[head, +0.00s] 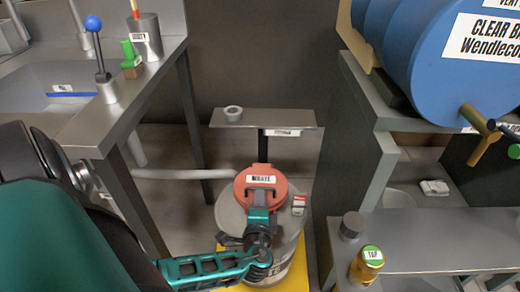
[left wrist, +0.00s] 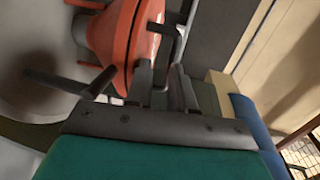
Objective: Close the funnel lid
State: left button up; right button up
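A red round funnel lid (head: 245,192) with a white label sits on top of a grey drum (head: 229,216) in the lower middle of the head view. My left gripper (head: 258,214) is at the lid's near edge, over the drum top. In the left wrist view the red funnel and lid (left wrist: 146,32) show edge-on, with a thin dark line between two red parts. My left gripper's fingers (left wrist: 166,88) are apart beside the red edge, with no object clearly held between them. Whether they touch the lid is unclear. My right gripper is out of view.
The drum stands on a yellow base (head: 297,262). Blue barrels (head: 440,55) and a bench with a gold can (head: 367,265) are on the right.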

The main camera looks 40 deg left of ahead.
pick_arm(q)
jog(key=p+v, duration=0.1)
jog(key=v, duration=1)
jog(key=shift+s+d+r+p, duration=0.15)
jog(key=shift+d+r+p, duration=0.1)
jog(key=shift+p, duration=0.15)
